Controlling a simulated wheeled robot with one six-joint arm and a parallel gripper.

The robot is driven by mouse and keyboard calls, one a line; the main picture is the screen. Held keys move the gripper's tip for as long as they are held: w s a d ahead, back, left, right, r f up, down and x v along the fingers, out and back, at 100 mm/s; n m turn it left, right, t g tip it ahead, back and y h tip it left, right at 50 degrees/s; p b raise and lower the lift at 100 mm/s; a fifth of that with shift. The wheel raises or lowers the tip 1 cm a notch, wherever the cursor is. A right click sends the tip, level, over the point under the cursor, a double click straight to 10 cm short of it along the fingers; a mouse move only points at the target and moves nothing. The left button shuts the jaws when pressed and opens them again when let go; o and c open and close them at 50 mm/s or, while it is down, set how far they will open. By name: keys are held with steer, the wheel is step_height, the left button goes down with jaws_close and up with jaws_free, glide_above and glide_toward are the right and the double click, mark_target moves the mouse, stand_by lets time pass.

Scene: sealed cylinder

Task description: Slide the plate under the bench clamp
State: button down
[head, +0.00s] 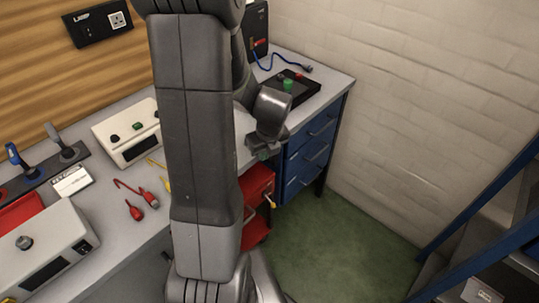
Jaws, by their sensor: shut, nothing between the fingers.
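I cannot make out a plate for certain. A flat black panel (303,92) with a green knob and a red part lies on the bench top beyond my gripper, apart from it. No bench clamp can be made out. My arm hides much of the middle of the bench.
Below are blue drawers (310,155) and a red cabinet (257,185). Green floor (345,250) is clear before a blue-framed shelf (480,215).

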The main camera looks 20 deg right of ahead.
steer(key=shift+w, duration=0.2)
steer(key=shift+w+a+p, duration=0.1)
steer(key=shift+w+p, duration=0.5)
steer(key=shift+w, duration=0.5)
steer(key=shift+s, duration=0.1)
